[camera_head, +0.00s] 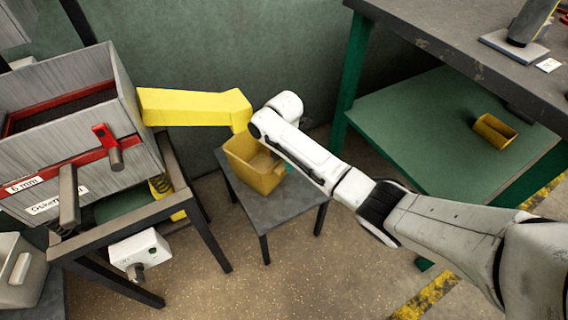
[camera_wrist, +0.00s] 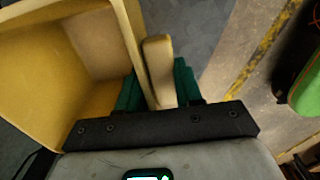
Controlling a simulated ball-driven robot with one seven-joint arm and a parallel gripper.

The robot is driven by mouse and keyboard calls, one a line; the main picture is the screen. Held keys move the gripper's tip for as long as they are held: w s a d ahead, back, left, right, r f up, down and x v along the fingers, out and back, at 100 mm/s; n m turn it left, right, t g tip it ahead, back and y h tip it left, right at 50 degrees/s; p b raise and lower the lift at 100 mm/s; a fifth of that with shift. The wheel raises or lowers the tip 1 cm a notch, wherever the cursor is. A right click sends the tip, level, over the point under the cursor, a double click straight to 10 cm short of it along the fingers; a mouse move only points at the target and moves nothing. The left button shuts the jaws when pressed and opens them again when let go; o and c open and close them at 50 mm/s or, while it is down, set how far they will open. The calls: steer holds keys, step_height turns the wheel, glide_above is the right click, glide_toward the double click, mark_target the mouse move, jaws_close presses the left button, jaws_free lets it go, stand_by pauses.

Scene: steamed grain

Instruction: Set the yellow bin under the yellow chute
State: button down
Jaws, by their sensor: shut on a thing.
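The yellow bin (camera_head: 262,176) is upright at the small grey table (camera_head: 285,205), with its open top up. Whether its base touches the tabletop is hard to tell. The yellow chute (camera_head: 190,107) runs right from the grey machine, and its down-turned end is just above the bin's back rim. In the wrist view the bin (camera_wrist: 65,60) fills the left side. My gripper (camera_wrist: 158,88) has its green fingers on either side of the bin's upright tan handle, shut on it.
The grey sieving machine (camera_head: 70,120) stands on a dark frame at left. A workbench (camera_head: 470,50) with a green lower shelf (camera_head: 400,120) is at right, and a smaller yellow bin (camera_head: 494,130) lies on that shelf. Open floor (camera_head: 320,270) shows in front of the small table.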

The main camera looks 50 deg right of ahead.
steer(key=c, duration=0.7)
jaws_free()
steer(key=shift+f, duration=0.1)
steer(key=shift+c, duration=0.2)
step_height(320, 180, up, 12)
steer(key=p, duration=0.4)
steer(key=shift+r, duration=0.2)
steer(key=s+a+f+m+t+y, duration=0.1)
steer(key=s+a+f+m, duration=0.25)
steer(key=a, duration=0.45)
steer(key=s+a+f+m+y, duration=0.1)
steer(key=s+a+f+m, duration=0.3)
steer(key=a, duration=0.5)
steer(key=s+d+m+h, duration=0.1)
steer(key=s+m, duration=0.5)
steer(key=s, duration=0.5)
steer(key=s+d+r+m+h, duration=0.1)
steer(key=s+m, duration=0.5)
steer(key=s, duration=0.6)
steer(key=shift+d+r, duration=0.2)
steer(key=shift+d, duration=0.55)
